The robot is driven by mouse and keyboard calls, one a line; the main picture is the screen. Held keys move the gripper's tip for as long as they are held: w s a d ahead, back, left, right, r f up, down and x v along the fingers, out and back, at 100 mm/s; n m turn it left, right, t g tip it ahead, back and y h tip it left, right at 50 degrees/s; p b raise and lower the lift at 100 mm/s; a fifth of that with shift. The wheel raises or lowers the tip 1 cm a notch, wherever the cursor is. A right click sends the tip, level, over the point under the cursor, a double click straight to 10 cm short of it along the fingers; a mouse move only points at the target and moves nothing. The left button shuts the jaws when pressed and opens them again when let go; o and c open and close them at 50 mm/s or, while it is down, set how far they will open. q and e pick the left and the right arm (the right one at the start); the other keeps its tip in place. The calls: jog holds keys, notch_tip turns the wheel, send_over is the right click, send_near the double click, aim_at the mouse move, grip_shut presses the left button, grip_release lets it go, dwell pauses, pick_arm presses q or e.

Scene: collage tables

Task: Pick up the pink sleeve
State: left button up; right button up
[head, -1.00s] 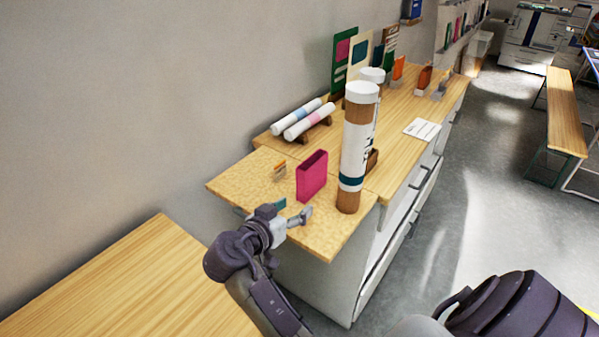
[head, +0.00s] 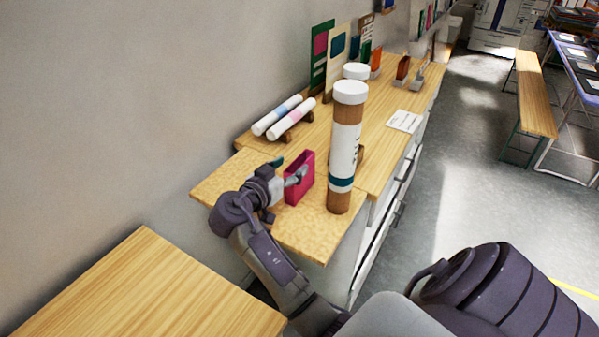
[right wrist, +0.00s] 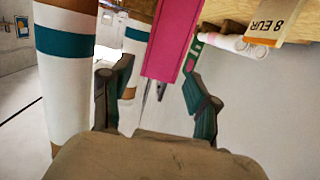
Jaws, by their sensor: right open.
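The pink sleeve (head: 306,178) stands upright on the light wooden top beside the tall tube. My right gripper (head: 287,169) is open at the sleeve's left edge in the head view, with one finger in front of it and partly hiding it. In the right wrist view, which looks upside down, the sleeve (right wrist: 172,42) extends between the two spread fingers of the gripper (right wrist: 157,78). I cannot tell whether either finger touches it. My left gripper is not in view.
A tall brown and white tube (head: 344,150) stands close to the sleeve's right; it also shows beside a finger in the right wrist view (right wrist: 66,90). Two rolled papers (head: 290,118) lie on a rack behind. The near wooden table (head: 150,290) is bare.

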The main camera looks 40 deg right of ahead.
aim_at(310, 155)
jog(key=x, duration=0.4)
jog(key=shift+s+d+f, duration=0.15)
jog(key=shift+d+f, duration=0.15)
jog(key=shift+d, duration=0.05)
jog(key=shift+a+r, duration=0.1)
grip_shut()
